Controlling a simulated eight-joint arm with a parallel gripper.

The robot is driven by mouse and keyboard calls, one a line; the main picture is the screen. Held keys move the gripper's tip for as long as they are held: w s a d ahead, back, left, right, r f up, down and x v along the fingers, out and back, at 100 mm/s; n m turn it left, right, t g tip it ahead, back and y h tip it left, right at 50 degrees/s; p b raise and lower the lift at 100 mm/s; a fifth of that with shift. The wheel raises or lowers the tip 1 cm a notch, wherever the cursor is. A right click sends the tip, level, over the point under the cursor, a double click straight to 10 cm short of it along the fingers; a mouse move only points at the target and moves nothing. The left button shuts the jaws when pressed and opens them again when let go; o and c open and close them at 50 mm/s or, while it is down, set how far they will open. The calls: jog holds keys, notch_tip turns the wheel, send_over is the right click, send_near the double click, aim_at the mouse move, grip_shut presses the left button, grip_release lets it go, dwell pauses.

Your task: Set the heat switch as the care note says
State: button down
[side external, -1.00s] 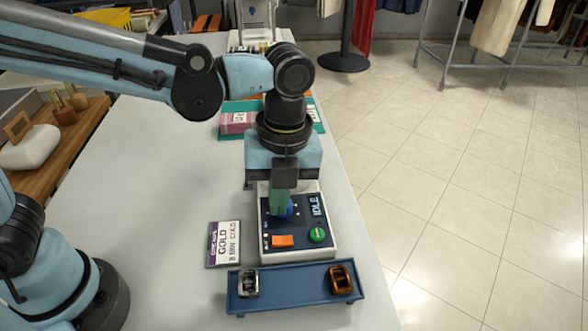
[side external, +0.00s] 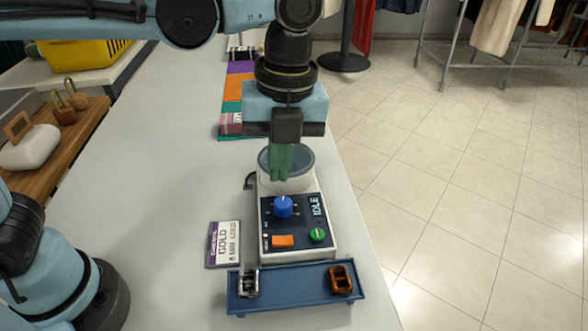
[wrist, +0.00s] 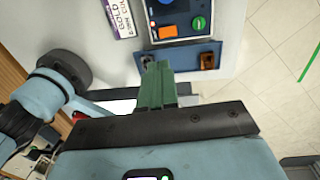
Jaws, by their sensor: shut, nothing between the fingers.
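The care note (side external: 224,243) is a white and purple card lying left of the machine; it reads GOLD, with a smaller line that looks like "8 MIN COLD". The machine's dark control panel (side external: 300,222) has an orange rocker switch (side external: 282,241), a blue knob (side external: 283,207), a green button (side external: 318,235) and a display (side external: 316,206) reading IDLE. The orange switch also shows in the wrist view (wrist: 168,32); which way it is tipped is not clear. My gripper (side external: 281,178) has green fingers, shut and empty, above the machine near its round basin (side external: 302,165), clear of the controls.
A blue tray (side external: 295,292) stands in front of the machine with a silver piece (side external: 248,283) and a brown piece (side external: 341,279) on it. Colored blocks lie behind. The white table (side external: 165,200) is bare to the left.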

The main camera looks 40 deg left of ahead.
aim_at(277, 239)
jog(key=shift+w+d+r, duration=0.1)
jog(key=shift+w+d, duration=0.25)
jog(key=shift+d, duration=0.1)
jog(key=f, duration=0.9)
jog(key=s+a+f, duration=0.1)
jog(key=f, duration=0.4)
jog(key=shift+s+a, duration=0.1)
